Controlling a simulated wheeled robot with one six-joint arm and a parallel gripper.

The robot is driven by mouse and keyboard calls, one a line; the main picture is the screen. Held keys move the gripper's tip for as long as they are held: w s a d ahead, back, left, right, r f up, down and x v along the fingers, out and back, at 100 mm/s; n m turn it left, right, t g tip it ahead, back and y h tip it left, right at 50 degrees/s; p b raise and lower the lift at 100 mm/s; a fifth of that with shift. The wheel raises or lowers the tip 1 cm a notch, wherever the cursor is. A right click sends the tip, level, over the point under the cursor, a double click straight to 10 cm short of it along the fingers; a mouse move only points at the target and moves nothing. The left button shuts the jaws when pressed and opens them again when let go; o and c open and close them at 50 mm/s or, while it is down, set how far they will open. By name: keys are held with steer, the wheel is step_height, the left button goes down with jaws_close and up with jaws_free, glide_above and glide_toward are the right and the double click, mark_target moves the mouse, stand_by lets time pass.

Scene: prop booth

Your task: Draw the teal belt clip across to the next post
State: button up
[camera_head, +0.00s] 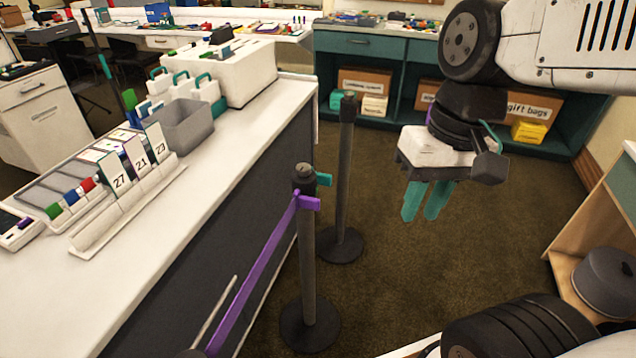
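The teal belt clip (324,179) sticks out to the right from the head of the near dark post (307,250). A purple clip with a purple belt (262,265) is on the same post, just below it; the belt runs down to the lower left. A second dark post (345,170) stands behind, with its top bare of any belt that I can see. My gripper (426,212), with two teal fingers pointing down, hangs in the air to the right of both posts. A narrow gap shows between its fingers, and nothing is between them. It is apart from the clip.
A white counter (215,150) runs along the left, with number cards, a grey bin (183,125) and a white box on it. A teal shelf unit (385,45) stands at the back. A wooden cabinet is at right. Brown carpet lies open between.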

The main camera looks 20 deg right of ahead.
steer(key=w+a+f+m+g+y, duration=0.1)
steer(key=w+a+f+m+y, duration=0.1)
steer(key=w+f+m+y, duration=0.5)
steer(key=w+a+m+y, duration=0.3)
steer(key=w+y, duration=0.1)
steer(key=w, duration=0.7)
steer(key=m+t+y, duration=0.2)
steer(key=m+t, duration=1)
steer(key=m, duration=0.2)
glide_toward(331, 180)
steer(key=x, duration=1)
steer(key=shift+w+f, duration=0.2)
steer(key=shift+w, duration=0.05)
jaws_close()
